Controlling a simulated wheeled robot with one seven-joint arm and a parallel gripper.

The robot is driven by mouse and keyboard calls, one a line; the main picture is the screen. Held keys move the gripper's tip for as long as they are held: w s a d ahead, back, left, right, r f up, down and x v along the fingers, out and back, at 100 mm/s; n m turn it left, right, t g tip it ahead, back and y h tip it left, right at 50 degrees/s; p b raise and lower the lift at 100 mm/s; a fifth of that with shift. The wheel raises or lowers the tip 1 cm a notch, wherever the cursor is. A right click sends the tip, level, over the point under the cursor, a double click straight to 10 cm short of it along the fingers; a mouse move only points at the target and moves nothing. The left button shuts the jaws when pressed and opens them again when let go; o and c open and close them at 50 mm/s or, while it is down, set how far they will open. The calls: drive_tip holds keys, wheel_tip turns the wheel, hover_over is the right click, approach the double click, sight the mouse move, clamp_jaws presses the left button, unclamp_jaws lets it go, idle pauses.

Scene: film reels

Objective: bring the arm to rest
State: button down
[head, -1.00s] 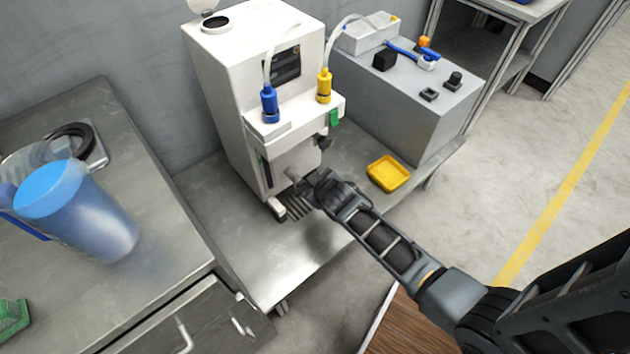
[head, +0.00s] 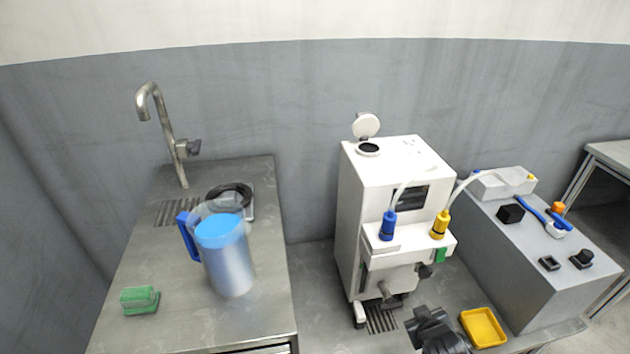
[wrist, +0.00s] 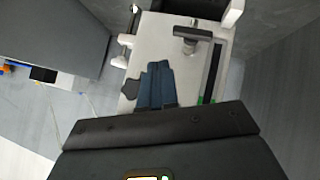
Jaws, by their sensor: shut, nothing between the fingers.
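My gripper (head: 428,322) shows at the bottom of the head view, in front of the lower part of the white machine (head: 352,220) and left of the yellow tray. Its fingers (wrist: 158,85) show in the wrist view close together, with nothing held between them. The white machine also fills the top middle of the wrist view (wrist: 150,45), with a dark-handled spout (wrist: 192,34) beyond my fingers. Most of my arm is below the head view's edge.
A yellow tray (head: 483,328) lies right of my gripper. A grey block (head: 545,260) with small parts stands right of the machine.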

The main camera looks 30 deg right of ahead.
drive_tip(key=s+a+r+n+t+y, duration=0.1)
drive_tip(key=s+a+r+t, duration=0.1)
drive_tip(key=s+a+r, duration=0.45)
drive_tip(key=s+a+r+n+t+y, duration=0.1)
drive_tip(key=s+a+r+t+y, duration=0.15)
drive_tip(key=s+a, duration=0.6)
drive_tip(key=s+a+r, duration=0.2)
drive_tip(key=s+r, duration=0.2)
drive_tip(key=r, duration=0.3)
drive_tip(key=s+a+r+t+y, duration=0.1)
drive_tip(key=s+a+r, duration=0.2)
drive_tip(key=s+r, duration=0.2)
drive_tip(key=s+a+r+t+y, duration=0.1)
drive_tip(key=s+r, duration=0.3)
drive_tip(key=r, duration=0.7)
drive_tip(key=shift+s+a+m, duration=0.2)
drive_tip(key=shift+a+m, duration=0.1)
drive_tip(key=shift+a, duration=0.35)
drive_tip(key=c, duration=1.8)
unclamp_jaws()
drive_tip(key=shift+c, duration=0.2)
